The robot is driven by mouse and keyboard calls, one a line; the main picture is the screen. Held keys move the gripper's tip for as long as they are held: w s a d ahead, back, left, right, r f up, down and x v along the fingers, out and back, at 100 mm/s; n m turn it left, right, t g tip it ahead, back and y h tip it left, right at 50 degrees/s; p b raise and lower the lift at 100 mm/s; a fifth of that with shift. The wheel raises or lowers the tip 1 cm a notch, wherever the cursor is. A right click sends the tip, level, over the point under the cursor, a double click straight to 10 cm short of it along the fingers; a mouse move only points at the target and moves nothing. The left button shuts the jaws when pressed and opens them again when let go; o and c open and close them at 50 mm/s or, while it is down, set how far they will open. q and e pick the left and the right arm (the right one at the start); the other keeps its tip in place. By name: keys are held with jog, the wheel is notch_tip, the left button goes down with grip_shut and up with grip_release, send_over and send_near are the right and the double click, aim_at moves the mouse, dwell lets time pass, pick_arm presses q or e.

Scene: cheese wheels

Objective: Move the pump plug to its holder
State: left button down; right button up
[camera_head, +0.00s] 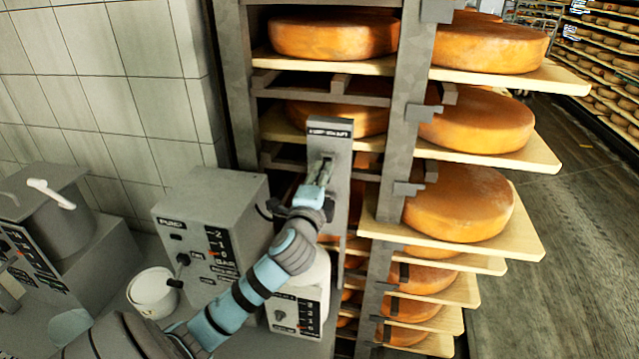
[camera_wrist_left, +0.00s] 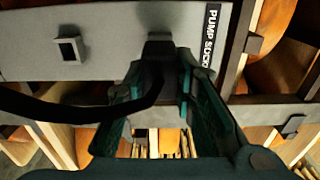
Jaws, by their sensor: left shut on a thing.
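The pump plug (camera_wrist_left: 159,47) is a dark block with a black cable (camera_wrist_left: 95,105) that curves off to the left in the left wrist view. My left gripper (camera_head: 325,168) is shut on the plug, in front of a grey upright panel (camera_head: 329,148). In the wrist view the plug is at the panel (camera_wrist_left: 110,35), near a label reading "PUMP SOCK…" (camera_wrist_left: 212,35). I cannot tell whether it is seated or just touching. A square holder-like fitting (camera_wrist_left: 68,50) on the same panel looks empty. The plug is hidden by the fingers in the head view. My right gripper is not in view.
Racks of orange cheese wheels (camera_head: 458,203) on wooden boards stand behind and right of the panel. Grey control boxes (camera_head: 195,225) and a white bucket (camera_head: 153,292) stand at the left below my arm. The floor aisle (camera_head: 570,240) at the right is clear.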

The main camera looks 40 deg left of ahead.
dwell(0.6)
pick_arm(q)
jog(key=shift+p, duration=0.3)
jog(key=shift+r, duration=0.1)
dwell(0.5)
dwell(0.3)
jog(key=shift+p, duration=0.5)
jog(key=shift+x, duration=1.45)
